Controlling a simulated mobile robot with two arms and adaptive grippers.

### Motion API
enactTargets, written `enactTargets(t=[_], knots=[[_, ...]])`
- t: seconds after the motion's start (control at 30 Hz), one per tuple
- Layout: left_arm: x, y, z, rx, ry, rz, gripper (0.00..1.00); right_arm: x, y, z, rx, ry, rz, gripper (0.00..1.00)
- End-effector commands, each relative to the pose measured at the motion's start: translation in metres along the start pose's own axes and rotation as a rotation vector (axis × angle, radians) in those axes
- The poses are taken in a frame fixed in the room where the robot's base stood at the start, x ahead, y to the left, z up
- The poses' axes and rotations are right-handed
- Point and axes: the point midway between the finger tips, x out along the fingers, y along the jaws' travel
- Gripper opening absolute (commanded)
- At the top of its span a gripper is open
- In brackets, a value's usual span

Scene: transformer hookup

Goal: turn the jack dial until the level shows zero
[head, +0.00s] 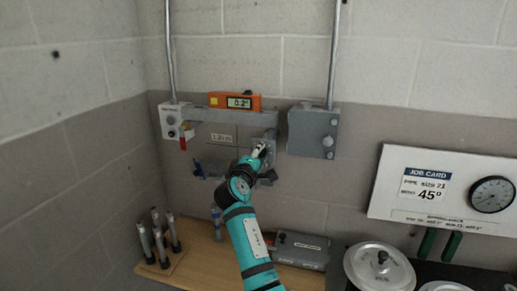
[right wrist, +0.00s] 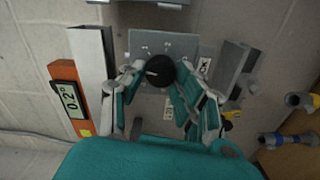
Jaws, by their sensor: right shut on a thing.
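The orange digital level (head: 235,101) rests on top of the grey transformer bracket and its display reads 0.2°. It also shows in the right wrist view (right wrist: 70,98), reading 0.2°. The jack dial is a round black knob (right wrist: 160,70) in front of a grey plate in the right wrist view. My right gripper (head: 259,151) is at the lower right of the bracket, its fingers shut around the dial. In the head view the gripper largely hides the dial. My left gripper is out of view.
A grey box (head: 314,131) with a conduit is on the wall right of the bracket. A white box with a red handle (head: 182,138) is at left. A job card panel (head: 440,190) hangs at right. Below are a wooden bench (head: 205,262), upright rods and a pot lid (head: 380,268).

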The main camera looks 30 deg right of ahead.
Motion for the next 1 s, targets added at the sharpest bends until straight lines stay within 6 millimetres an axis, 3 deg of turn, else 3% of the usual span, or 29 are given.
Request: enactTargets(t=[0.4, 0.97, 1.0], knots=[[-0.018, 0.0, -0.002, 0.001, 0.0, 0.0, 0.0, 0.0, 0.001, 0.0, -0.187, 0.001, 0.001, 0.0], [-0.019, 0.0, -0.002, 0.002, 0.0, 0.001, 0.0, 0.0, -0.001, 0.0, -0.21, 0.0, 0.0, 0.0], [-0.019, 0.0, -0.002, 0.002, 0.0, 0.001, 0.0, 0.0, -0.001, 0.0, -0.21, 0.0, 0.0, 0.37]])
